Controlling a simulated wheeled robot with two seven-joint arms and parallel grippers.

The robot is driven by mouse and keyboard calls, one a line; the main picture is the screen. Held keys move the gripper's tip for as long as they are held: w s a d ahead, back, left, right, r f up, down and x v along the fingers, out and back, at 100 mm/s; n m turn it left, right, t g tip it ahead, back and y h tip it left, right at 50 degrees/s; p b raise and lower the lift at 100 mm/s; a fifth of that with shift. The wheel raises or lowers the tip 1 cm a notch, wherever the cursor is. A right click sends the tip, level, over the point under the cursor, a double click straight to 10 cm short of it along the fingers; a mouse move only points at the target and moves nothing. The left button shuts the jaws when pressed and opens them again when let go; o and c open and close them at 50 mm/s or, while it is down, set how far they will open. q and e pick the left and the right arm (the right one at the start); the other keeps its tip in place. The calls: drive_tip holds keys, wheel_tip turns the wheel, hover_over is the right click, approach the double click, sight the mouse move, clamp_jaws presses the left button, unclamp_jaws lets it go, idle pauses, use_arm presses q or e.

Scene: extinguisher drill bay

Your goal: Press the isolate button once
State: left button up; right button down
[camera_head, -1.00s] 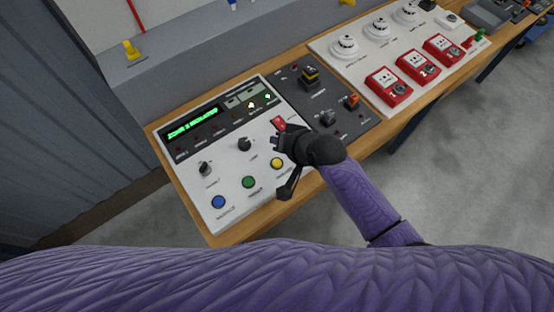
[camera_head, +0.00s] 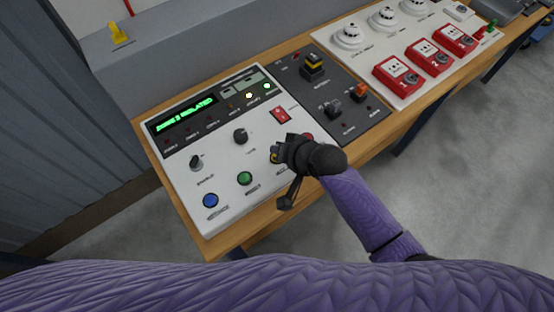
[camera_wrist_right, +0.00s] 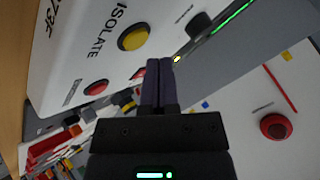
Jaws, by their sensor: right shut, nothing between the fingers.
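The isolate button is a yellow round button (camera_wrist_right: 133,37) beside the printed word ISOLATE in the right wrist view. In the head view only a sliver of the yellow button (camera_head: 274,157) shows past my right gripper (camera_head: 277,150). The gripper is shut and empty. In the right wrist view the closed fingertips (camera_wrist_right: 159,64) point at the panel beside the button. I cannot tell whether they touch anything. The white control panel (camera_head: 215,180) has a green-lit display (camera_head: 183,114) reading a zone as isolated; its digit is unclear. My left gripper is not in view.
On the panel are a blue button (camera_head: 210,201), a green button (camera_head: 246,178), black knobs (camera_head: 240,136) and a red rocker switch (camera_head: 280,115). A dark panel (camera_head: 325,95) and red call points (camera_head: 397,76) stand to the right on the wooden bench (camera_head: 222,238).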

drive_tip(key=shift+f, duration=0.3)
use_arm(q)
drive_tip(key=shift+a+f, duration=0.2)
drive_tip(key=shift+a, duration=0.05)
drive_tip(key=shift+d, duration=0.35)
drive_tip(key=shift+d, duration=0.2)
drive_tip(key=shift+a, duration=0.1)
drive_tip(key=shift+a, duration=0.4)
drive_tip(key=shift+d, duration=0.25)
